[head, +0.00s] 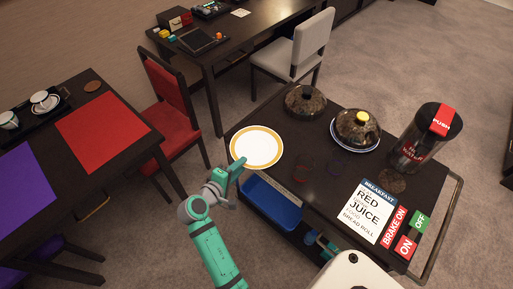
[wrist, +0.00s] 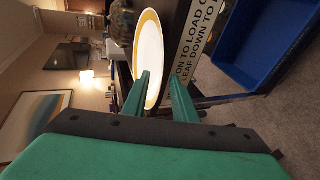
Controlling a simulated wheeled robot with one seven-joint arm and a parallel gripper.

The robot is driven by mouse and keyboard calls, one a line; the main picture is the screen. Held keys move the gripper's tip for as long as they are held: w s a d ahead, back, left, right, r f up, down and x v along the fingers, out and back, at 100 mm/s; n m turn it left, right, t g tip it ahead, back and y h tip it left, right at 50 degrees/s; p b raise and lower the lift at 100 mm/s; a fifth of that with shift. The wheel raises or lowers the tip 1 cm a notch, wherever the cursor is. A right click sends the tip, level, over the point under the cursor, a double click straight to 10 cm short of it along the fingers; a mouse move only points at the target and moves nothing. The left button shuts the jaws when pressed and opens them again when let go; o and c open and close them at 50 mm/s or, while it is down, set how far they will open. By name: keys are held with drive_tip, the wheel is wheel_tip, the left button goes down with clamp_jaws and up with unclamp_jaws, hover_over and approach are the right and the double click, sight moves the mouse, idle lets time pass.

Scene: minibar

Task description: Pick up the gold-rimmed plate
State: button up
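The gold-rimmed plate (head: 256,147) is white with a wide gold band. It lies flat at the left corner of the dark cart top in the head view. In the wrist view the plate (wrist: 149,55) looks tall and narrow, with its near edge partly behind one finger. My gripper (head: 239,165) is at the plate's near left rim in the head view. In the wrist view my gripper (wrist: 161,82) has its two green fingers apart, with the plate's rim showing in the gap. I cannot tell whether a finger touches the plate.
A blue bin (head: 271,203) hangs at the cart's near side, below the plate. The cart also bears a dark dome (head: 305,100), a domed dish (head: 356,129), a push-top bin (head: 424,140) and a breakfast card (head: 367,212). A red chair (head: 171,95) stands to the left.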

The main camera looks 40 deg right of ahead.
clamp_jaws()
drive_tip(key=shift+r, duration=0.1)
